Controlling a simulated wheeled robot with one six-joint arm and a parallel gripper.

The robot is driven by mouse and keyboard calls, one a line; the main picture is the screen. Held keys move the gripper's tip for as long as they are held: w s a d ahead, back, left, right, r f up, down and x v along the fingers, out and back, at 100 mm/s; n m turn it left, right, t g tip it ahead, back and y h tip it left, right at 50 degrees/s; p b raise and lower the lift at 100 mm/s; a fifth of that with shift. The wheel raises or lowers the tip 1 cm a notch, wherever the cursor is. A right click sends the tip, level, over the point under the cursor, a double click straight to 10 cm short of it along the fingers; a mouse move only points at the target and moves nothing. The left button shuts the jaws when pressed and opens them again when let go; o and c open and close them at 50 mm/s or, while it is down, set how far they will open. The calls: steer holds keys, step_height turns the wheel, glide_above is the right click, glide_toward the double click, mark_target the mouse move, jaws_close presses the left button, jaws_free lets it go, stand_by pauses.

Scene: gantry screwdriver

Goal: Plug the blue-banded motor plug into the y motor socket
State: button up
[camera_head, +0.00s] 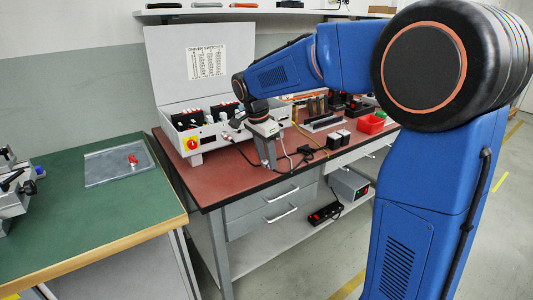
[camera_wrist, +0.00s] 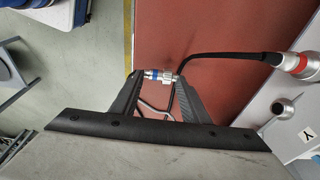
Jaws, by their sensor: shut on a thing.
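My gripper (camera_wrist: 159,78) is shut on the blue-banded motor plug (camera_wrist: 168,77), a small silver plug lying crosswise between the fingertips, with its blue band near the left finger. In the head view my gripper (camera_head: 268,162) is over the front part of the red bench top; the plug is too small to make out there. The y motor socket (camera_wrist: 283,107), a silver round fitting beside a "Y" label (camera_wrist: 307,133), is at the right of the wrist view, apart from the held plug. It sits on the pale control box (camera_head: 213,138).
A red-banded plug (camera_wrist: 297,64) with a black cable (camera_wrist: 222,56) sits on the box above the Y socket. The cable passes close to the held plug. Black blocks (camera_head: 339,139) and a red bin (camera_head: 371,124) stand right on the bench (camera_head: 213,177). A green table (camera_head: 95,220) is left.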

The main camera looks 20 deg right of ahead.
steer(key=shift+f, duration=0.15)
steer(key=o, duration=1.2)
steer(key=shift+o, duration=0.2)
steer(key=v, duration=1.7)
steer(key=s+d+f+n+t+y, duration=0.1)
steer(key=s+d+f+n, duration=0.25)
steer(key=s, duration=0.55)
steer(key=s+d+f+n+t, duration=0.15)
steer(key=s+d+n, duration=0.25)
steer(key=s, duration=0.5)
steer(key=s+d+f+n+t+y, duration=0.1)
steer(key=s+f+n, duration=0.6)
steer(key=s+f, duration=0.7)
steer(key=shift+s+d+f, duration=0.25)
steer(key=shift+s+d, duration=0.05)
steer(key=shift+d, duration=0.5)
